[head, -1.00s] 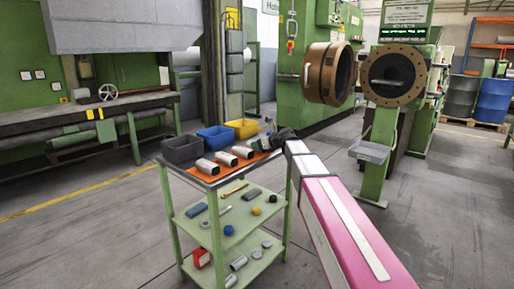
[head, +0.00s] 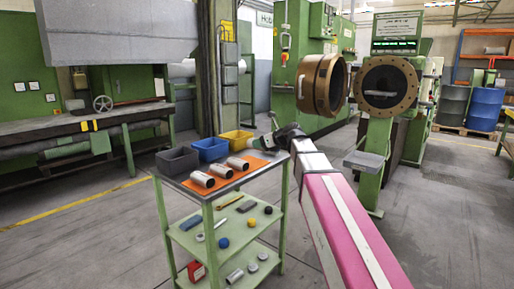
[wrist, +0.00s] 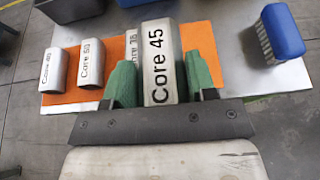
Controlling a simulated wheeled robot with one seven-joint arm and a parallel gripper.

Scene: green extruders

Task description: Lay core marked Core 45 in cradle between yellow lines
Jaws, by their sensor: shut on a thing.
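My gripper (wrist: 160,66) has its two green fingers shut on the core marked Core 45 (wrist: 158,38). The core is pale metal with black lettering, and looks larger and nearer in the wrist view than the cores on the orange mat (wrist: 118,52). In the head view my gripper (head: 279,139) is at the cart's back right corner, and the held core is small and partly hidden there. Yellow marks (head: 88,126) show on the front edge of the long bench (head: 60,133) at left; a cradle there cannot be made out.
Three other cores lie on the mat on the green cart (head: 215,205), one partly hidden behind my finger. Grey (head: 177,160), blue (head: 210,149) and yellow (head: 236,140) bins line its back. A blue brush (wrist: 283,32) lies right. Open floor separates cart and bench.

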